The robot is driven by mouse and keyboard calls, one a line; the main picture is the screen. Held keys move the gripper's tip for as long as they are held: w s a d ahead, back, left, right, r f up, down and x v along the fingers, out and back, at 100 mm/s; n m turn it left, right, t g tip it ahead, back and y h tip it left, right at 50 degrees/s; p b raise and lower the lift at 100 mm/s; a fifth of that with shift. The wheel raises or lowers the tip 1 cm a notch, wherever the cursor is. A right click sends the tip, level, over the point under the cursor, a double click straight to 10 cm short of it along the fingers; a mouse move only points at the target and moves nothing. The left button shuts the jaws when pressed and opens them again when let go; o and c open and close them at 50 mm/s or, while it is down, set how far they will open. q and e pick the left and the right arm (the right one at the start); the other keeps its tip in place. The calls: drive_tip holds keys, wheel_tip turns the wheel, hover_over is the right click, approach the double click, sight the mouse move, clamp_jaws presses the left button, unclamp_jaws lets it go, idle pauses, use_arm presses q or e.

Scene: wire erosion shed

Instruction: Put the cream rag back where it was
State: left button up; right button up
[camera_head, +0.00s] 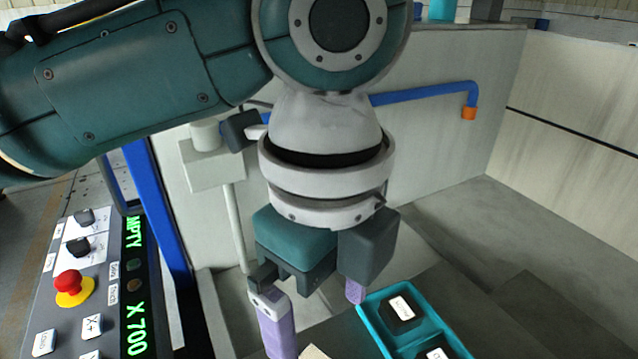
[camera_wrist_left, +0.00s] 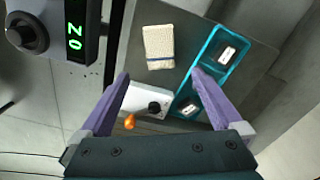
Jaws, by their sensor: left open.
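The cream rag (camera_wrist_left: 158,42) lies flat on a dark grey surface in the left wrist view, a dark blue stripe near its lower edge. In the head view only a pale sliver, likely the rag (camera_head: 313,352), shows at the bottom edge. My left gripper (camera_head: 316,318) is open, its purple fingers spread and nothing between them. In the left wrist view the left gripper's fingertips (camera_wrist_left: 160,75) lie on either side of a line just below the rag, apart from it. My right gripper is in neither view.
A teal two-compartment tray (camera_head: 371,309) holding black labelled pieces stands right of the rag. A white block with a black knob (camera_wrist_left: 146,101) and a small orange piece (camera_wrist_left: 130,121) lie below it. A control panel (camera_head: 60,335) with a red button stands at left.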

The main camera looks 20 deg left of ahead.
use_arm(q)
drive_tip(key=s+d+f+n+t+h, duration=0.2)
drive_tip(key=s+d+n+h, duration=0.15)
drive_tip(key=s+n, duration=0.4)
drive_tip(key=s+a+n+y, duration=0.1)
drive_tip(key=s+a+n, duration=0.1)
drive_tip(key=a+n, duration=0.3)
drive_tip(key=s+a+f+n+t+y, duration=0.1)
drive_tip(key=s+a+n+y, duration=0.1)
drive_tip(key=a+n, duration=0.4)
drive_tip(key=shift+s+a+f+t, duration=0.3)
drive_tip(key=shift+s+a, duration=0.05)
drive_tip(key=shift+a, duration=0.6)
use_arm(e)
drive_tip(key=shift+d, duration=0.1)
use_arm(q)
drive_tip(key=shift+n, duration=0.25)
wheel_tip(320, 180, up, 44)
drive_tip(key=p, duration=4.4)
drive_tip(key=shift+r, duration=0.15)
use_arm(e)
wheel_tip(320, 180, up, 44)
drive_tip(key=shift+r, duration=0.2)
